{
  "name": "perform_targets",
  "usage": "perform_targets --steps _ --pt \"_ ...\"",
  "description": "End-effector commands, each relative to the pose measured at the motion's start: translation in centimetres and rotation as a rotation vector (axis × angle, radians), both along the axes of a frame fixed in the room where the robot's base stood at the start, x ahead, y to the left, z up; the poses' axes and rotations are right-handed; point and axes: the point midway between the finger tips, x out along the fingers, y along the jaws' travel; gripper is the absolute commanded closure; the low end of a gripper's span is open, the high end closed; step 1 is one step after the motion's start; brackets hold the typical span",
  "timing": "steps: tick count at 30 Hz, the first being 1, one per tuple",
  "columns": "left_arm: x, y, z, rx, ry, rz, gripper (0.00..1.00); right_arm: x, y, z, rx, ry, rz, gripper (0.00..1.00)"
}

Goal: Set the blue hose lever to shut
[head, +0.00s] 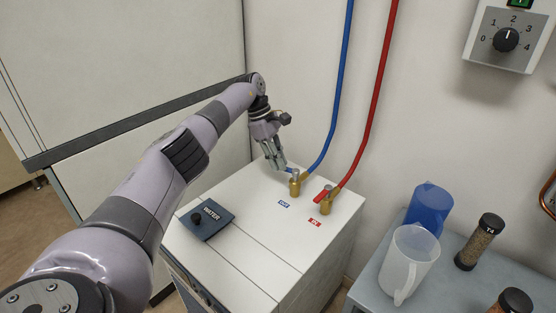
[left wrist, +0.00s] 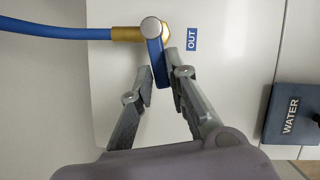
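The blue hose lever (left wrist: 158,65) is a short flat blue handle on a brass valve (head: 295,187) with a round silver top. In the left wrist view it points down the picture from the valve, across the line of the blue hose (left wrist: 60,30). In the head view my gripper partly hides the lever. My left gripper (head: 279,165) reaches down beside the valve. In the left wrist view its fingers (left wrist: 160,70) stand on either side of the lever's free end, set narrow, with slight gaps seeming to show. Firm contact cannot be made out. My right gripper is not in view.
A red lever (head: 322,196) on a second brass valve (head: 326,205) stands close by, with a red hose (head: 374,110). A dark WATER panel (head: 207,219) lies on the white cabinet top (head: 250,255). A side table holds a blue jug (head: 429,207) and a clear jug (head: 408,262).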

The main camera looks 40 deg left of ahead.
Motion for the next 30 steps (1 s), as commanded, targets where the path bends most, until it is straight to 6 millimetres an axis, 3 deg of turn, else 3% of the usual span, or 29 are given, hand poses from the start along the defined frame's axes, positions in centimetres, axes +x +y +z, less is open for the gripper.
perform_targets --steps 8,17,30 --pt "0.0 0.0 0.0 -0.001 0.000 0.000 0.66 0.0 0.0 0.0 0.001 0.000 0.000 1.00" --pt "0.0 0.0 0.2 -0.002 0.000 0.000 0.66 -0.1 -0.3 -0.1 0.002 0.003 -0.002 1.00" --pt "-0.3 2.5 6.0 -0.002 -0.002 0.002 0.66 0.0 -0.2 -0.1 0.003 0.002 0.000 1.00"
